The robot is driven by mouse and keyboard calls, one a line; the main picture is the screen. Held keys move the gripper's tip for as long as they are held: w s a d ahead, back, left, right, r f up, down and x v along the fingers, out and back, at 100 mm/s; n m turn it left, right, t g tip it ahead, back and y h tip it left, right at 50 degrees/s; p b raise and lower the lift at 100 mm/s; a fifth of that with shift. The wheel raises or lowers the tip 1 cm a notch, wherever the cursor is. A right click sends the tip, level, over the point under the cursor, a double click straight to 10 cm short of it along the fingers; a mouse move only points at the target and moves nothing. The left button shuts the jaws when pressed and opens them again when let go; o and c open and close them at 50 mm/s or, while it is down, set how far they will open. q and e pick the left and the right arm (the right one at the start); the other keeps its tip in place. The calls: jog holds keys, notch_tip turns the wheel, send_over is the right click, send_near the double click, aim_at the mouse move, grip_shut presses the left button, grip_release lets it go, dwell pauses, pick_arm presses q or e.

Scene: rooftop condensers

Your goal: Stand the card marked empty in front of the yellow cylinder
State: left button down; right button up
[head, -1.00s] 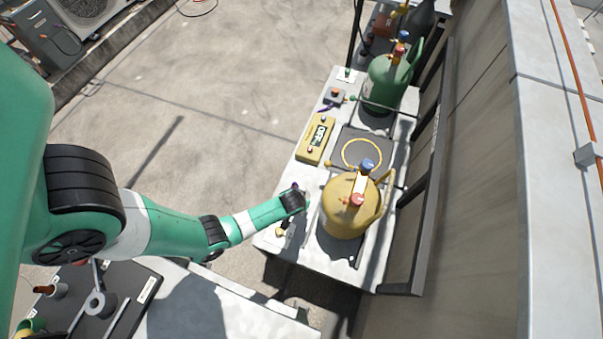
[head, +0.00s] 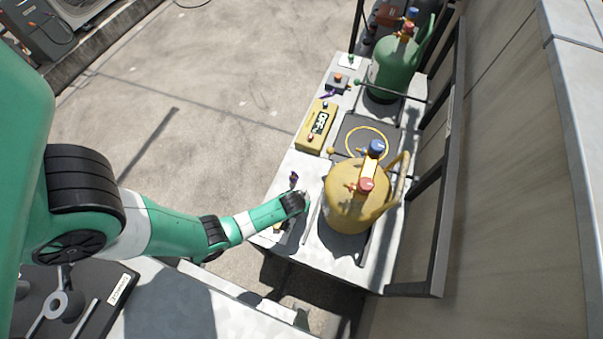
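The yellow cylinder (head: 353,200) stands upright on the near end of the light table, with a blue and a red valve knob on top. My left arm reaches in from the left, and its gripper (head: 303,204) is low over the table, just left of the cylinder. The fingers are mostly hidden behind the wrist, so whether they are open or hold anything cannot be seen. No card with readable "empty" marking shows. A small white card (head: 349,62) lies or stands by the green cylinder at the far end; its marking is too small to read. My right gripper is out of view.
A green cylinder (head: 394,69) stands farther back. Between them are a dark pad with a yellow ring (head: 366,142) and a yellow meter (head: 316,126). A small purple-topped item (head: 293,178) is near my gripper. A dark metal rail (head: 452,150) and wall bound the right.

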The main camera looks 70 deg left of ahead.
pick_arm(q)
jog(key=shift+f, duration=0.2)
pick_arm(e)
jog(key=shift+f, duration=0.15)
pick_arm(q)
jog(key=shift+f, duration=0.15)
jog(key=shift+c, duration=1.6)
grip_release()
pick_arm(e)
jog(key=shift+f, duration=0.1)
pick_arm(q)
jog(key=shift+r+p, duration=0.5)
jog(key=p+v, duration=1.1)
jog(key=shift+d+r, duration=0.15)
jog(key=shift+d, duration=0.05)
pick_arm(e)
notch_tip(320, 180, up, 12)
